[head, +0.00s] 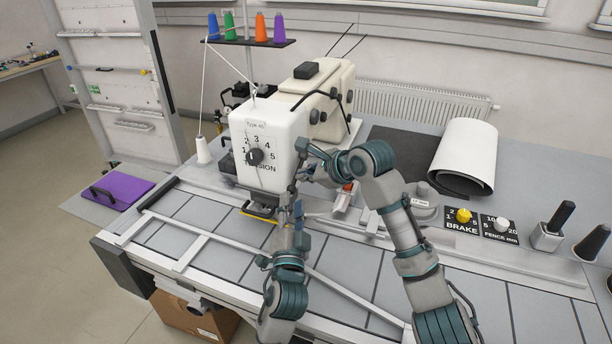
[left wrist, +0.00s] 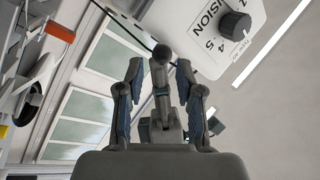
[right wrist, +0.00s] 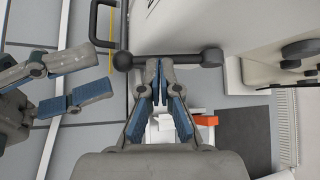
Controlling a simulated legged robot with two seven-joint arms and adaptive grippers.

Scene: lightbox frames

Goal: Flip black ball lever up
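The black ball lever (right wrist: 175,61) lies across the right wrist view, with its ball (right wrist: 122,61) at the left end and its pivot (right wrist: 212,56) on the white machine's side. My right gripper (right wrist: 160,66) has its fingers together, tips at the middle of the lever bar; I cannot tell whether they grip it. In the head view it is beside the machine's front (head: 305,160). My left gripper (head: 297,207) is lower, below the lever, pointing up. In the left wrist view its fingers (left wrist: 158,68) are apart, with a dark ball (left wrist: 161,52) showing between them.
The white sewing machine (head: 270,180) with its dial (head: 255,157) stands directly left of both grippers.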

